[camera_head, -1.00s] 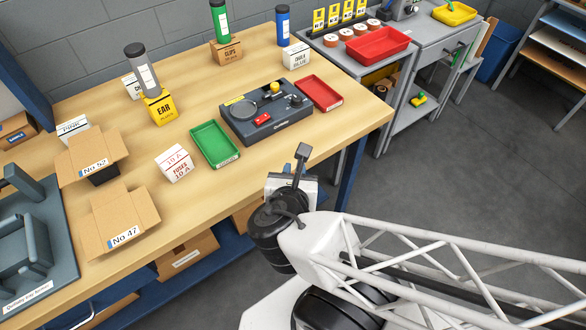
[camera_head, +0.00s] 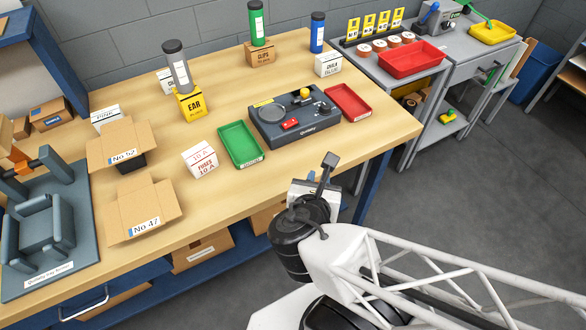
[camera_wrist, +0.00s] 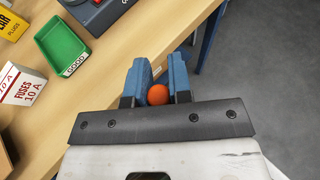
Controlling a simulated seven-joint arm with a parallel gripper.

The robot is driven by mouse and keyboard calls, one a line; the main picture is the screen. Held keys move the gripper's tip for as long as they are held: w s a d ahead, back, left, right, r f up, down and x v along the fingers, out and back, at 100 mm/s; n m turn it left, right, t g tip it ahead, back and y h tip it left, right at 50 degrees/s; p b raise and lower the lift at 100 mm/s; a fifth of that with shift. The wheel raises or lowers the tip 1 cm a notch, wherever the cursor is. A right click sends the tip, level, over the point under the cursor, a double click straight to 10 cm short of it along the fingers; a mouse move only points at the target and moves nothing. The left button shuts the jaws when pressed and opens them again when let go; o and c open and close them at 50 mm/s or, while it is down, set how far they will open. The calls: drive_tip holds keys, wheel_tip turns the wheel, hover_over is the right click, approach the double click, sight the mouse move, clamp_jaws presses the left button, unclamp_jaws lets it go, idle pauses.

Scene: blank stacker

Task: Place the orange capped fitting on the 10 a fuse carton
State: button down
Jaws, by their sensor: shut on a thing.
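The orange capped fitting (camera_wrist: 157,95) shows its round orange cap between the two blue fingers of my gripper (camera_wrist: 158,80) in the wrist view. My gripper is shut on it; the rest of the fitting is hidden. In the head view my gripper (camera_head: 311,176) is by the bench's front edge, mostly hidden behind my wrist. The 10 A fuse carton (camera_head: 200,159) is a white box with red print, upright on the bench, to the left of my gripper. It also shows in the wrist view (camera_wrist: 22,84) at the left. Its top looks bare in the head view.
A green tray (camera_head: 240,144) stands just right of the carton, with a dark grey fixture (camera_head: 290,120) and red tray (camera_head: 348,103) beyond. Open cartons No 52 (camera_head: 123,157) and No 47 (camera_head: 146,224) are to its left. Bare wood (camera_head: 225,193) lies in front of the carton.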

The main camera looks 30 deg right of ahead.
drive_tip(key=shift+w, duration=0.1)
drive_tip(key=w+a+r, duration=0.3)
drive_tip(key=w+a, duration=0.2)
drive_tip(key=a, duration=0.2)
drive_tip(key=w+a+r+n+t+y, duration=0.1)
drive_tip(key=w+a+r, duration=0.2)
drive_tip(key=w+a, duration=0.2)
drive_tip(key=a, duration=0.3)
drive_tip(key=shift+r, duration=0.15)
idle(0.4)
hover_over(199, 147)
drive_tip(key=shift+f, duration=0.75)
drive_tip(key=shift+f, duration=0.15)
drive_tip(key=shift+f, duration=1.6)
